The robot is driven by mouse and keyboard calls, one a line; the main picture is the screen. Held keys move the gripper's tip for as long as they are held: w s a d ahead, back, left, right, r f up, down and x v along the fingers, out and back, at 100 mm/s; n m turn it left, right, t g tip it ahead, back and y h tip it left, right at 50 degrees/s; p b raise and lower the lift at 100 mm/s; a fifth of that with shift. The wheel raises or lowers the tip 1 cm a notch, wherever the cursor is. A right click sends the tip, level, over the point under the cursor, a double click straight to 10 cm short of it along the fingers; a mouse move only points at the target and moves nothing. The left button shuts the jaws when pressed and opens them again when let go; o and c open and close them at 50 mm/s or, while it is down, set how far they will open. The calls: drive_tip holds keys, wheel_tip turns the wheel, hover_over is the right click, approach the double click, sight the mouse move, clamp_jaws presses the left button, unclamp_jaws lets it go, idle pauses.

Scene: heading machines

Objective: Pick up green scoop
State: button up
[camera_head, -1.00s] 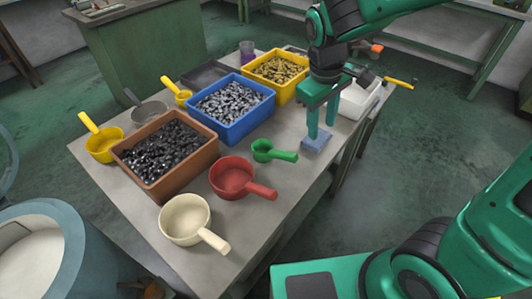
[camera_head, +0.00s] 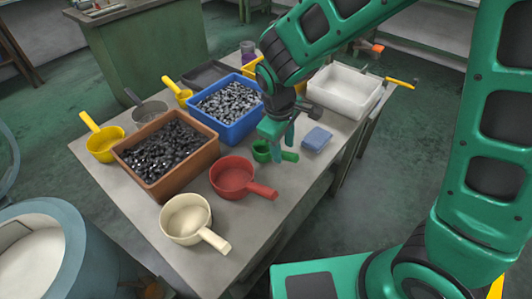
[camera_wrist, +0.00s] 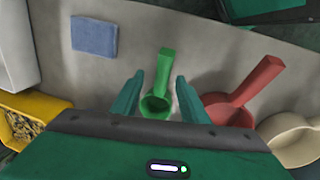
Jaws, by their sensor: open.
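The green scoop (camera_head: 262,152) lies on the table between the blue bin and the red scoop, its handle pointing right. In the wrist view the green scoop (camera_wrist: 156,104) sits between my two fingers, its handle pointing up the picture. My gripper (camera_head: 280,148) is open above the scoop, pointing down. Its fingers (camera_wrist: 158,92) stand apart on either side of the scoop and hold nothing. In the head view my gripper partly covers the scoop. I cannot tell the exact height of the fingertips above it.
The red scoop (camera_head: 232,177) and cream scoop (camera_head: 185,217) are nearby. The blue bin (camera_head: 228,131), brown bin (camera_head: 164,185) and white tray (camera_head: 344,91) stand around. The table's right front part is clear.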

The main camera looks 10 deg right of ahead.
sight(284, 153)
drive_tip(key=shift+d+f, duration=0.15)
drive_tip(key=shift+f, duration=0.8)
drive_tip(key=shift+d+f, duration=0.1)
drive_tip(key=shift+f, duration=0.8)
clamp_jaws()
wheel_tip(284, 153, up, 10)
drive_tip(key=shift+r, duration=0.1)
